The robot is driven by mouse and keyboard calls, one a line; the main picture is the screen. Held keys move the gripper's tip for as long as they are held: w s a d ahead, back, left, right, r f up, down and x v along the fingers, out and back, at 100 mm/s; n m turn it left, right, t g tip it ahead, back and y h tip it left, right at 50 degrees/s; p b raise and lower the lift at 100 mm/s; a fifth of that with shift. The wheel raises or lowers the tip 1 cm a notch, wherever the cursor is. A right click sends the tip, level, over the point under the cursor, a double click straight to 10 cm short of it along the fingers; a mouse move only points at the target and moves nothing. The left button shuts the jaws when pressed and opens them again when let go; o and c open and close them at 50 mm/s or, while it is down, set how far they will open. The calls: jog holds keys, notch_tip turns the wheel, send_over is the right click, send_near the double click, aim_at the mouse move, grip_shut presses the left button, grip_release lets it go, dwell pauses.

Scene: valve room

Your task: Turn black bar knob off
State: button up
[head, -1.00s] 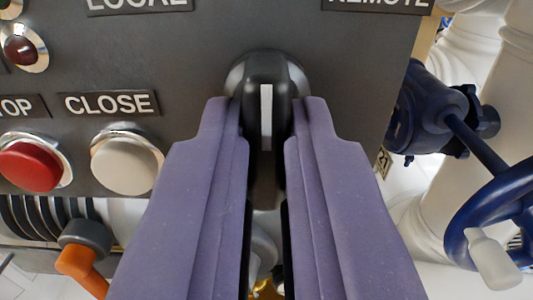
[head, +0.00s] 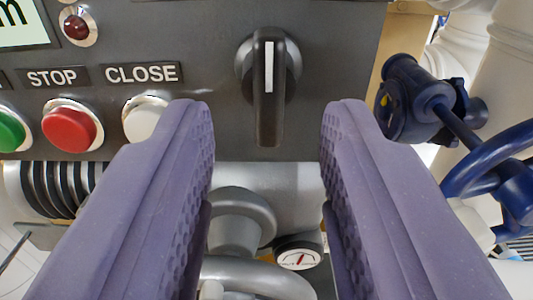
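The black bar knob (head: 268,100) is on the dark grey control panel, right of the CLOSE label. Its bar stands vertical, with a white line (head: 269,67) on its upper half. My gripper (head: 267,112) shows as two purple fingers, spread wide apart. The fingertips are on either side of the knob's lower part in the picture, with clear gaps and no contact seen. Nothing is between the fingers in their grip.
The panel carries a white CLOSE button (head: 145,117), a red STOP button (head: 70,126), a green button (head: 8,131) and a red lamp (head: 78,27). A blue handwheel (head: 500,165) is at the right. A small gauge (head: 298,253) and grey pipework (head: 240,215) are below the panel.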

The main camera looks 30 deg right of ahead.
jog(key=v, duration=0.4)
jog(key=shift+s+a, duration=0.1)
jog(key=shift+s, duration=0.05)
